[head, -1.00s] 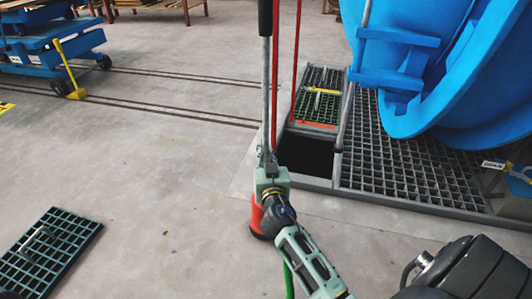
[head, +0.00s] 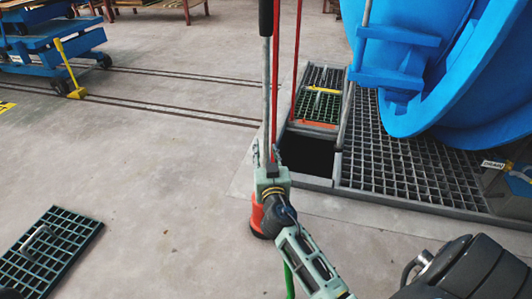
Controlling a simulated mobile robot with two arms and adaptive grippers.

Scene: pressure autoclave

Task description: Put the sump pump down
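The sump pump (head: 258,219) shows as a red body with a dark base, partly hidden behind my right gripper and wrist. A grey pole with a black grip (head: 265,18) rises upright above it. My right gripper (head: 268,163) is at the lower end of this pole and looks shut on it; the fingertips are largely hidden. The pump is over the concrete just left of the open square pit (head: 307,152). I cannot tell whether its base touches the floor. A green hose (head: 289,282) shows below my wrist. My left gripper is not in view.
A loose grate (head: 68,240) with a handle lies on the floor at left. Grating (head: 420,172) lies right of the pit, under a large blue vessel (head: 480,70). Red lines (head: 299,45) rise near the pit. Blue carts (head: 40,50) stand back left. Floor between is clear.

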